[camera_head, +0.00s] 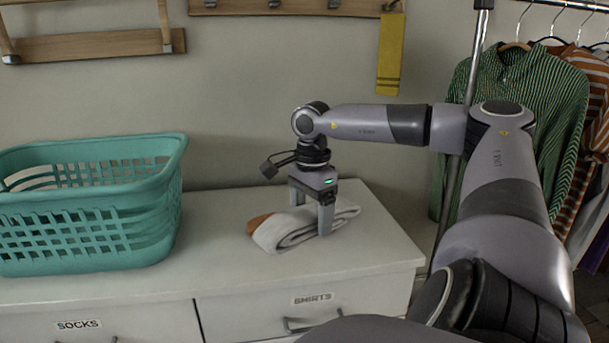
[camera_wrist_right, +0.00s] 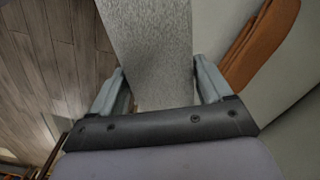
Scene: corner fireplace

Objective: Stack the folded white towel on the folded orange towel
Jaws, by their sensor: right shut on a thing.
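The folded white towel (camera_head: 285,232) is at the top of the dresser's right part, in rolled-looking layers. My right gripper (camera_head: 312,208) points down and is shut on it, one finger on the near side and the other largely hidden behind. The folded orange towel (camera_head: 259,222) shows only as a small edge at the white towel's left end. In the right wrist view the white towel (camera_wrist_right: 152,45) lies between my fingers, and the orange towel (camera_wrist_right: 262,42) is to the right, apart in the picture. Whether the white towel touches the orange one cannot be told. My left gripper is not in view.
A teal laundry basket (camera_head: 95,215) stands on the dresser top (camera_head: 215,235) at the left. The dresser has drawers labelled socks and shirts. A clothes rack with hanging shirts (camera_head: 525,105) is at the right. The dresser top between basket and towels is clear.

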